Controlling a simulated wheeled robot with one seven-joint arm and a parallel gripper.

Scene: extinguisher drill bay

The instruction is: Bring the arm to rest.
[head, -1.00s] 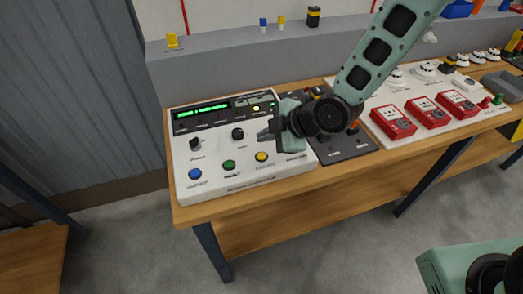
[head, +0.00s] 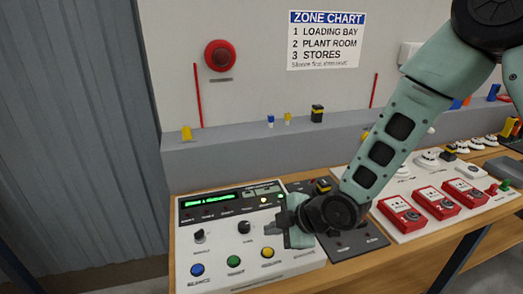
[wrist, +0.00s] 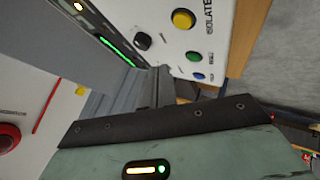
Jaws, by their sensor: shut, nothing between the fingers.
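My gripper (head: 272,229) is shut and empty. In the head view it hangs over the right part of the white control panel (head: 190,247), a little above the yellow button (head: 267,253). My green arm comes down to it from the upper right. I cannot tell from the pictures whether the fingers touch the panel. The wrist view shows the panel turned on its side, with its yellow button (wrist: 183,19), green button (wrist: 194,57), black knob (wrist: 142,41) and lit green display (wrist: 121,52).
A black panel (head: 362,243) lies right of the white one, then red call points (head: 436,202) on a white board. Behind runs a grey ledge (head: 225,150) with small items. A red wall sounder (head: 220,55) and a zone chart (head: 325,40) hang above.

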